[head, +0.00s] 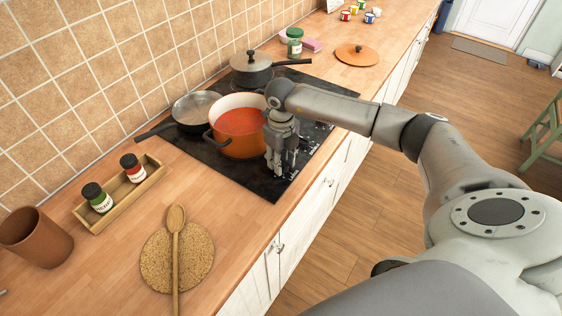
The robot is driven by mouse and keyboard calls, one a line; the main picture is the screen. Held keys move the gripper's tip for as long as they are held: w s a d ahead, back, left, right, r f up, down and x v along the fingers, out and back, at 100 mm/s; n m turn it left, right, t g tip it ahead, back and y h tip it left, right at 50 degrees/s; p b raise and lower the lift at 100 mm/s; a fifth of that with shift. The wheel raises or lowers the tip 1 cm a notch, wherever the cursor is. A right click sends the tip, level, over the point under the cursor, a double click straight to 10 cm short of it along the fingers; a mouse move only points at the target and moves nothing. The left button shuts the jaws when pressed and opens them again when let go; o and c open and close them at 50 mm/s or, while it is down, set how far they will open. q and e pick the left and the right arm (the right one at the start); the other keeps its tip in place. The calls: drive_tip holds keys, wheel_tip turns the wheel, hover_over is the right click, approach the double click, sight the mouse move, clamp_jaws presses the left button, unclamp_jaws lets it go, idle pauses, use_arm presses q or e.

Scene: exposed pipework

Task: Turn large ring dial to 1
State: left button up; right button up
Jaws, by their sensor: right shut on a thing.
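The black cooktop (229,172) is set into the wooden counter, with white markings along its front right edge. My right gripper (278,170) points down at this edge, right beside the orange pot. It is shut, its fingertips low at the cooktop surface. The large ring dial is hidden by the gripper, so its setting cannot be read; from the place, the gripper is shut on it. My left gripper is not in view.
The orange pot (236,147) with red soup stands close to my gripper. A frying pan (197,107) and a lidded dark pan (252,75) stand behind. A wooden spoon (176,240) lies on a cork mat (153,262) in front. A spice tray (112,207) is at left.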

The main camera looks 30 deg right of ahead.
drive_tip(key=shift+m+b, duration=0.4)
drive_tip(key=shift+m, duration=1.2)
drive_tip(key=shift+d+r, duration=0.1)
drive_tip(key=shift+w, duration=0.1)
drive_tip(key=o, duration=1)
wheel_tip(320, 180, up, 12)
